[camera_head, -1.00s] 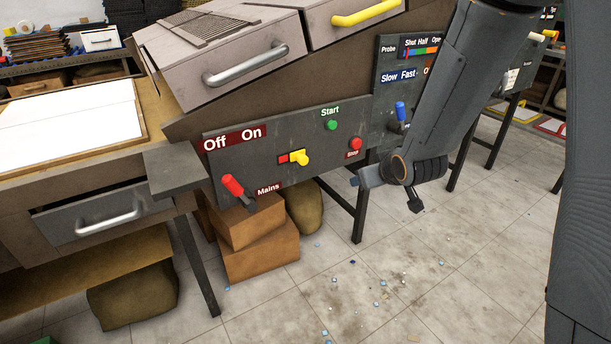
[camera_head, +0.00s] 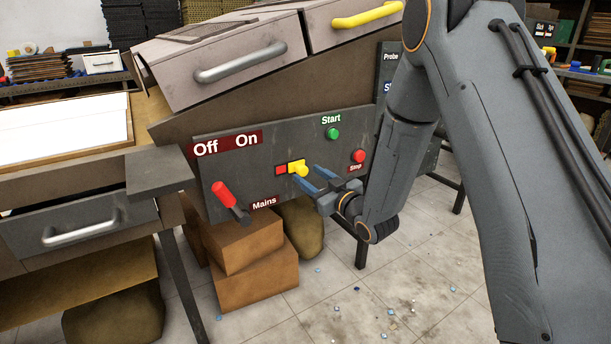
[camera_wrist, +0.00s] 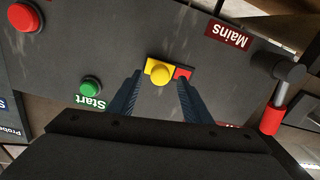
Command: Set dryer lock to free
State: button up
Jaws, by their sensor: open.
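A small yellow knob (camera_head: 299,168) sits on a yellow and red plate in the middle of the grey control panel (camera_head: 235,172). The plate's red part (camera_head: 281,170) shows to the left of the knob. No label reading lock or free is legible beside it. My gripper (camera_head: 305,176) is open, with its blue fingers pointing at the knob from the lower right. In the wrist view, the yellow knob (camera_wrist: 160,74) appears between the fingertips of my gripper (camera_wrist: 159,80), and the red part (camera_wrist: 184,72) shows to its right. Whether the fingers touch the knob I cannot tell.
A green Start button (camera_head: 333,133) and a red Stop button (camera_head: 358,156) are right of the knob. A red-handled Mains lever (camera_head: 224,194) stands out at lower left, under Off and On labels. Brown boxes (camera_head: 255,285) lie below the panel. A drawer handle (camera_head: 240,62) juts out above.

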aim_at(300, 169)
jog(key=shift+x, duration=1.4)
grip_shut()
